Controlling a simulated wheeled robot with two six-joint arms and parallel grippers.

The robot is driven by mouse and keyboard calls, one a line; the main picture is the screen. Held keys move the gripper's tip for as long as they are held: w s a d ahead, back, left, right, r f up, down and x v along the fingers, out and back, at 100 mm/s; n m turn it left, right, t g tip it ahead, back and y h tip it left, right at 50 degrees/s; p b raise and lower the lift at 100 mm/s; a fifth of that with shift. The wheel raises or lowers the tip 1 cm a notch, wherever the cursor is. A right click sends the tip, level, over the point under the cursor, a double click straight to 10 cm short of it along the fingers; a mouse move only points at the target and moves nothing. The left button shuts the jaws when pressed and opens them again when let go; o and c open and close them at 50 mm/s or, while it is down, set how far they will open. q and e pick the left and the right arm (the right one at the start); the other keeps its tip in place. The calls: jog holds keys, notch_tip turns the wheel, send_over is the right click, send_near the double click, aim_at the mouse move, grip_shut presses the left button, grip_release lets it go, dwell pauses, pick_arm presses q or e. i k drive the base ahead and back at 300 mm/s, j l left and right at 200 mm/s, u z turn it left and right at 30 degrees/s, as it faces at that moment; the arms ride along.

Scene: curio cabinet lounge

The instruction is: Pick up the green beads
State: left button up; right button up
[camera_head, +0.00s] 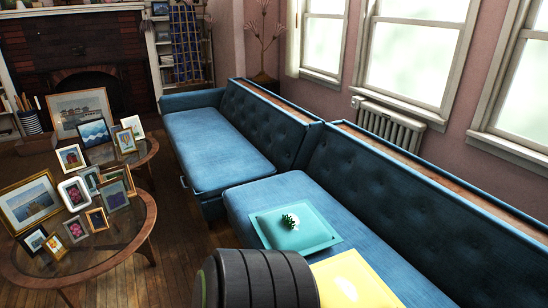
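A small dark green cluster with light specks (290,221), which looks like the green beads, lies near the middle of a teal square mat or tray (312,238). The teal square rests on the blue sofa seat. The cluster is too small to make out single beads. Neither of my grippers is in view. A dark ribbed rounded shape at the bottom, perhaps part of my arm, covers part of the view just in front of the teal square.
A yellow square (352,281) lies on the seat beside the teal one. A second blue sofa (215,150) stands farther back. At left, round glass-topped tables (110,247) hold many framed pictures. Wooden floor (185,262) is free between tables and sofas. A radiator (388,128) stands under the windows.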

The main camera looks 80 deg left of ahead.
aim_at(287, 221)
jog(key=u, duration=1.5)
jog(key=k+l+u, duration=0.15)
jog(key=u, duration=0.2)
jog(key=k+l+u, duration=0.45)
jog(key=u, duration=0.3)
jog(key=i+j, duration=0.2)
jog(key=i, duration=0.3)
jog(key=i+j, duration=0.2)
jog(key=i, duration=0.25)
